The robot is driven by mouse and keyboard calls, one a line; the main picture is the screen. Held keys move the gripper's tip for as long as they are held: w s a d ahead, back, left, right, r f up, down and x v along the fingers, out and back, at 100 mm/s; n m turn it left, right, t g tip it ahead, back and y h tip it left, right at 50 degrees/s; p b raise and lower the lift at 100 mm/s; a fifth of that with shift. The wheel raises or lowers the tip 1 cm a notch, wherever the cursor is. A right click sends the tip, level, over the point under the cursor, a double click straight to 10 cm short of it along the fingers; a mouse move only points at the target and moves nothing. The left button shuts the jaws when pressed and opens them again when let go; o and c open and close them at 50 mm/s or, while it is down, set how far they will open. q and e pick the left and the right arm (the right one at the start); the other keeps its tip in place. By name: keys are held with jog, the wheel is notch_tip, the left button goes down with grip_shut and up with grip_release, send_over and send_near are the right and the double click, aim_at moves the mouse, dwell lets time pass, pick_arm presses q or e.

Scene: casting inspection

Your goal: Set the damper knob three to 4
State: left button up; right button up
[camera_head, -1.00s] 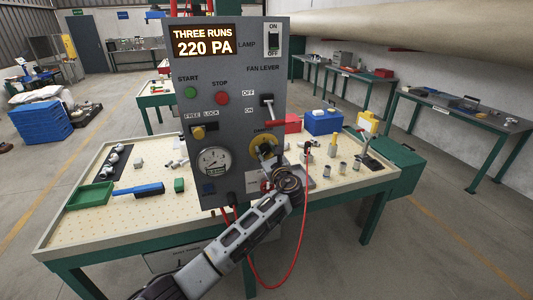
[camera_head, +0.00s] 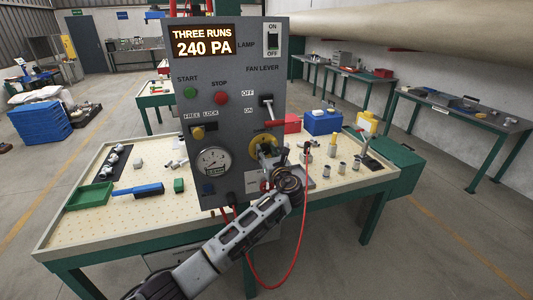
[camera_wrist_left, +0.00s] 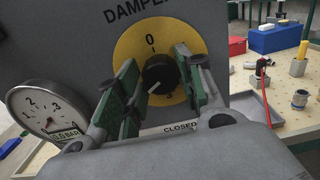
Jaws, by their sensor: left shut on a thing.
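The damper knob (camera_wrist_left: 159,74) is black and sits on a round yellow dial (camera_wrist_left: 147,47) on the grey panel. Its white mark points down and to the left in the left wrist view. The dial shows a 0 at the top and a partly hidden number near the bottom; the other numbers are covered. My left gripper (camera_wrist_left: 162,76) has its green-padded fingers on either side of the knob and is shut on it. In the head view the yellow dial (camera_head: 257,139) is partly behind my left gripper (camera_head: 267,153). My right gripper is not in view.
The panel (camera_head: 235,110) has a display (camera_head: 204,41) reading THREE RUNS, 240 PA. A red hose (camera_head: 304,220) hangs beside my arm.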

pick_arm(q)
jog(key=o, duration=0.7)
jog(key=shift+f, duration=0.2)
jog(key=o, duration=0.3)
jog(key=shift+r, duration=0.1)
jog(key=shift+s, duration=0.15)
jog(key=shift+s+d, duration=0.25)
jog(key=shift+s, duration=0.2)
jog(key=v, duration=1)
jog(key=shift+s+d, duration=0.1)
jog(key=shift+s, duration=0.25)
jog(key=shift+n, duration=0.3)
